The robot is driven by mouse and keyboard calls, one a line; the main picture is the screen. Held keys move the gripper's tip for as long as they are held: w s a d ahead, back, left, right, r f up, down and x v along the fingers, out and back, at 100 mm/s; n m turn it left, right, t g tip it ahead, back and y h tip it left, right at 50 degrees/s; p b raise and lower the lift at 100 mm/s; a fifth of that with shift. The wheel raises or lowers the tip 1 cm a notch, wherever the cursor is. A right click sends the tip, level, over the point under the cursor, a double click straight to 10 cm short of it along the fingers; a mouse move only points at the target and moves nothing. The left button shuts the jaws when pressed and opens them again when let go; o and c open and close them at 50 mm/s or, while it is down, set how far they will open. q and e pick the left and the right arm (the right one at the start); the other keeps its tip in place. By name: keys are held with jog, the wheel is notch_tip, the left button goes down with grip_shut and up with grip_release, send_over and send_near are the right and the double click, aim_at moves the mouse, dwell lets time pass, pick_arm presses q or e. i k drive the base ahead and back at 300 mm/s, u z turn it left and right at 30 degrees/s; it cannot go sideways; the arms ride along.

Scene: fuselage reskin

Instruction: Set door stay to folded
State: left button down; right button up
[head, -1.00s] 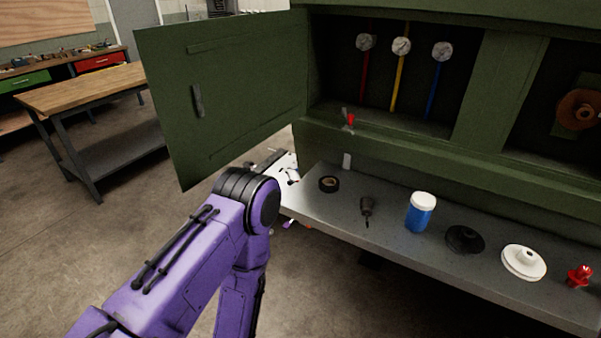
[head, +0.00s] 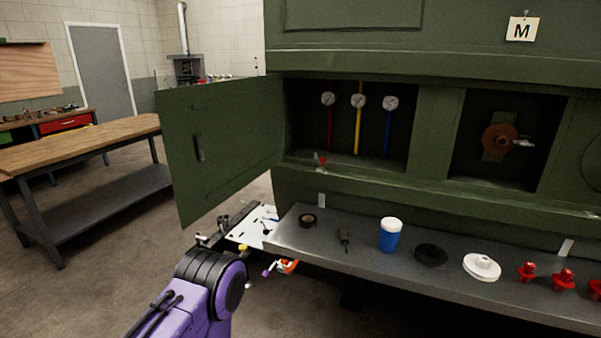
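The green door (head: 222,150) stands open, swung out to the left of the gauge compartment in the green fuselage panel. A small part with a red tip (head: 321,160) sits on the lower sill of that opening, near the hinge side. It may be the door stay, but it is too small to tell its position. My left arm's purple elbow is at the bottom left, below the door and apart from it.
A grey shelf (head: 375,268) below the opening holds black tape (head: 307,220), a blue jar (head: 389,235) and red fittings (head: 563,279). A white board (head: 250,230) with small tools lies beyond my elbow. A wooden bench (head: 80,143) stands left, with open floor between.

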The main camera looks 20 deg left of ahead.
aim_at(322, 159)
jog(key=k, duration=0.15)
jog(key=z, duration=1.1)
jog(key=i, duration=0.85)
jog(key=u, duration=1.25)
